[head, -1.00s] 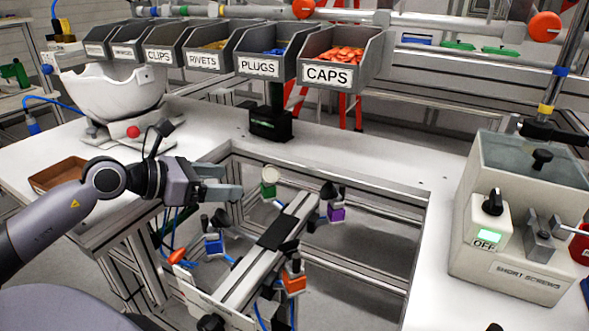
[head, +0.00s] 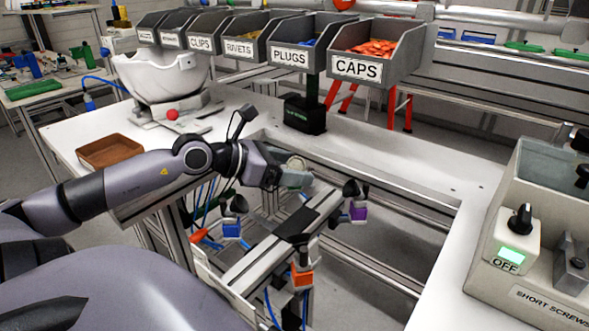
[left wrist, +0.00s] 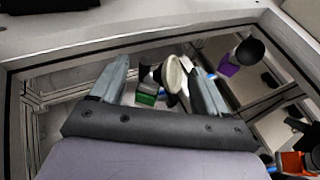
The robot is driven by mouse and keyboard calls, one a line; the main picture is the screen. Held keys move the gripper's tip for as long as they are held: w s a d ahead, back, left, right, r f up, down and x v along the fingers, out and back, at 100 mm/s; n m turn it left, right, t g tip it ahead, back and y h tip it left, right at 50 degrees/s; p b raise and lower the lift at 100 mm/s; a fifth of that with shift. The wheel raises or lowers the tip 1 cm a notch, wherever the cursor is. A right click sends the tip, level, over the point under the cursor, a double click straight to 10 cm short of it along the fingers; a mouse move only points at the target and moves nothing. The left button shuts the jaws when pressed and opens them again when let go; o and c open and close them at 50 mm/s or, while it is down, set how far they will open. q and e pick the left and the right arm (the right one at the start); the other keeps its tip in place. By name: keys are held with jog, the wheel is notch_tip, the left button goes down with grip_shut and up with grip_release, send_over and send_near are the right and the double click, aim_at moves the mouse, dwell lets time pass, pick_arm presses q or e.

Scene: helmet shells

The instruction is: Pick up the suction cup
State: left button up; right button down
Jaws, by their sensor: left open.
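Several suction cups on coloured blocks stand at the ends of a metal frame (head: 262,250). One has a pale cup (left wrist: 174,74) on a green block (left wrist: 147,97). In the left wrist view it shows between the fingers of my open left gripper (left wrist: 160,78); I see no clear contact. In the head view my left gripper (head: 298,180) mostly hides it. The others have black cups: one on a blue block (head: 232,229), one on a purple block (head: 358,212) and one on an orange block (head: 302,277). My right gripper is not in view.
The white worktop (head: 440,205) surrounds the opening where the frame sits. Labelled bins such as the caps bin (head: 358,68) hang behind. A white helmet shell (head: 160,78) and a brown tray (head: 110,152) are at left. A short screws box (head: 545,240) stands at right.

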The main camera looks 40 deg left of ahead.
pick_arm(q)
jog(key=shift+b+x, duration=0.3)
jog(key=shift+x, duration=1.25)
jog(key=shift+r, duration=0.1)
jog(key=c, duration=1)
